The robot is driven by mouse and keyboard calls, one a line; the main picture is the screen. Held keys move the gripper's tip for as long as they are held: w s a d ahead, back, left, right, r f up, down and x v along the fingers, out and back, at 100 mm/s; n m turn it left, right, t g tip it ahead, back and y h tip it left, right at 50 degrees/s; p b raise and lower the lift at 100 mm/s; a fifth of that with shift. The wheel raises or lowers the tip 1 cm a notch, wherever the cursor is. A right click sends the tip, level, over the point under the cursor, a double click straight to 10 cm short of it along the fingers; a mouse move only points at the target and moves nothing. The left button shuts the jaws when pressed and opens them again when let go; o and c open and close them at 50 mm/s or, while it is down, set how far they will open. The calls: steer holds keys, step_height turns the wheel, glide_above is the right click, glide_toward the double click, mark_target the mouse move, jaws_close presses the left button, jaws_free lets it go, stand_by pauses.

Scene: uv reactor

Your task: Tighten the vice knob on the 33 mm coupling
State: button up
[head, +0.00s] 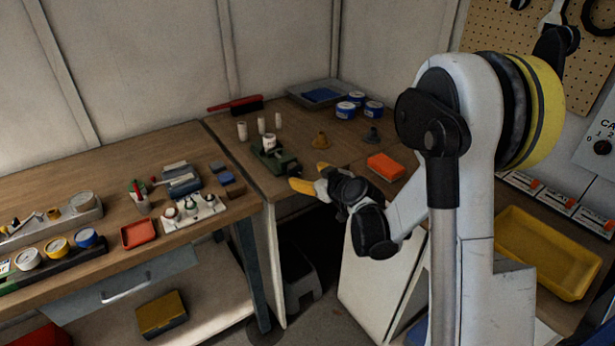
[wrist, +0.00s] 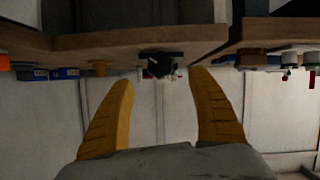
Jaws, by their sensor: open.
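A green vice (head: 281,164) stands near the front edge of the bench in the head view, with a short white cylindrical coupling (head: 269,141) at its top. My gripper (head: 311,177), with yellow fingers, is open and empty just in front and to the right of the vice, apart from it. In the wrist view, which looks upside down, the dark vice (wrist: 160,63) shows ahead between my open fingertips (wrist: 160,76). The pale coupling is partly visible there against the wall. I cannot clearly make out the vice knob in either view.
White cylinders (head: 242,130) stand behind the vice. An orange-brown part (head: 320,140), a grey part (head: 372,136), blue-and-white tins (head: 346,110) and an orange box (head: 385,166) are to the right. The bench edge (wrist: 120,42) lies close ahead of my fingers.

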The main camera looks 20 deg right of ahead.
mark_target(297, 170)
steer(key=b+x, duration=0.2)
steer(key=x, duration=0.7)
steer(key=c, duration=1.2)
